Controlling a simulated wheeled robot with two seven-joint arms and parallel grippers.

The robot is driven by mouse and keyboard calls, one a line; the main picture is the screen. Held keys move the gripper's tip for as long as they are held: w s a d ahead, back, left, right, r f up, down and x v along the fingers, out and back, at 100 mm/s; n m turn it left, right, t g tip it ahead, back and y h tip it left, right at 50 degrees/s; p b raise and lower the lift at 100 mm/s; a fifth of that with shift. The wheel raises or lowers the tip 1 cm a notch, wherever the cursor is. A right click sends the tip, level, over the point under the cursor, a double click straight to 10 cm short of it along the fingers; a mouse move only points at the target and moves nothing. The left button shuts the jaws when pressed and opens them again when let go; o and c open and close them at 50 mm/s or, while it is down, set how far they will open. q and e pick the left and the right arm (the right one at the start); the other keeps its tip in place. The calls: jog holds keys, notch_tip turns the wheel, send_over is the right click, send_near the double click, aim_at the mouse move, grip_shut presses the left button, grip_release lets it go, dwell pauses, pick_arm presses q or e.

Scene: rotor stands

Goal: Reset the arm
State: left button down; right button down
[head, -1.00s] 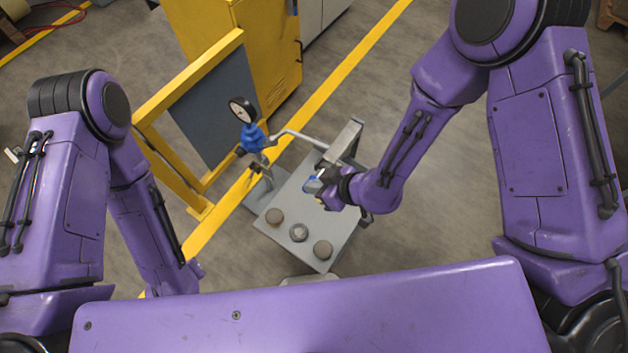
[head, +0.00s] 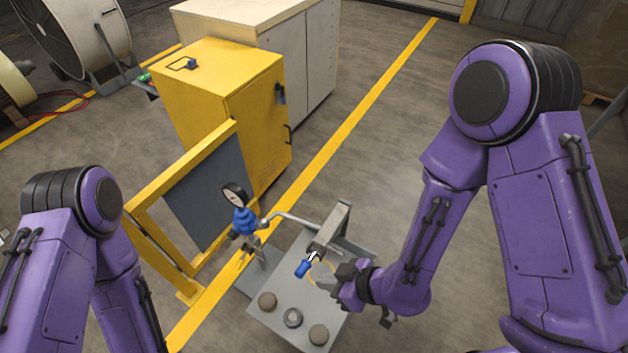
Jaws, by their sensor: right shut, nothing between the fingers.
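My right gripper (head: 328,281) is shut and empty above the right part of a grey stand (head: 262,322). It is apart from a blue-tipped handle (head: 307,266), which lies just left of and beyond its fingers. The handle belongs to a grey upright bracket (head: 331,228) at the back of the stand. A blue valve body with a round dial gauge (head: 236,195) stands at the stand's left, joined by a bent metal pipe (head: 290,217). My left arm comes in at the lower left; its gripper is out of the frame.
A yellow frame with a grey panel (head: 205,195) and a yellow cabinet (head: 225,110) stand to the left. A yellow floor line (head: 350,125) runs past.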

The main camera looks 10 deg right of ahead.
jog(key=w+d+f+m+t+h+b, duration=0.2)
jog(key=d+f+m+h+b, duration=0.3)
jog(key=d+f+m, duration=0.5)
jog(key=s+d+f+m+g+h+b, duration=0.3)
jog(key=s+d+f+m+h, duration=0.3)
jog(key=s+d+f, duration=0.5)
jog(key=shift+s+d+g+b, duration=0.3)
jog(key=shift+s+d+g, duration=0.2)
jog(key=shift+s+d, duration=0.35)
jog(key=shift+a+f, duration=0.1)
